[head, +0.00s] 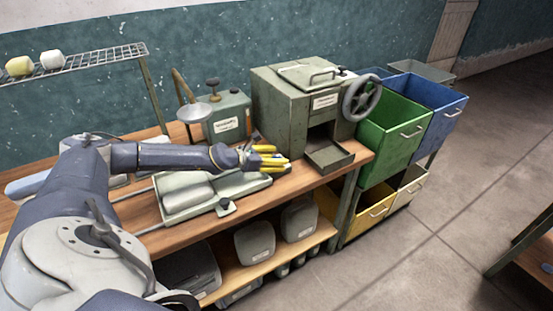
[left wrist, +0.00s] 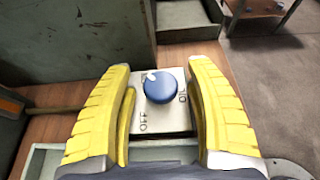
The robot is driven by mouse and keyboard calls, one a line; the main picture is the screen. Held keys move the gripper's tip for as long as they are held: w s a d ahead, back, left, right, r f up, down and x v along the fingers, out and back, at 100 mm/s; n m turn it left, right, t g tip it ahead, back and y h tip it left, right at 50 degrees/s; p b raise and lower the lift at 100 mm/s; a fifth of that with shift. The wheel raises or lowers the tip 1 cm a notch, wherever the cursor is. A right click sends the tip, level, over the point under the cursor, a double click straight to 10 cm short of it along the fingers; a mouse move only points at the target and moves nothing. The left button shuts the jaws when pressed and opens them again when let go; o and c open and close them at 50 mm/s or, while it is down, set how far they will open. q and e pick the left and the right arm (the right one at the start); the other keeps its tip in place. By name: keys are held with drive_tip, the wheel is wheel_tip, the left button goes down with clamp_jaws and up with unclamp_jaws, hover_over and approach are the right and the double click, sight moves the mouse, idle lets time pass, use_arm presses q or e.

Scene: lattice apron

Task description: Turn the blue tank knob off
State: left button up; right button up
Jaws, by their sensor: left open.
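The blue knob (left wrist: 160,88) sits on a pale square plate (left wrist: 174,122) in the left wrist view. A small white mark shows at the knob's upper left edge. My left gripper (left wrist: 159,66) is open, with one yellow finger on each side of the knob; I cannot tell whether they touch it. In the head view my left gripper (head: 272,159) is over the wooden bench, and the knob is hidden there. My right gripper is not in view.
A green-grey machine (head: 285,110) with a handwheel (head: 361,99) stands just behind the gripper. A labelled grey tank (head: 227,117) is to its left. A metal tray (head: 190,190) lies under my forearm. Green (head: 395,135) and blue bins stand at the right.

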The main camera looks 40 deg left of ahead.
use_arm(q)
drive_tip(key=shift+c, duration=0.4)
drive_tip(key=c, duration=1.1)
clamp_jaws()
drive_tip(key=shift+w+r, duration=0.1)
drive_tip(key=shift+r, duration=0.05)
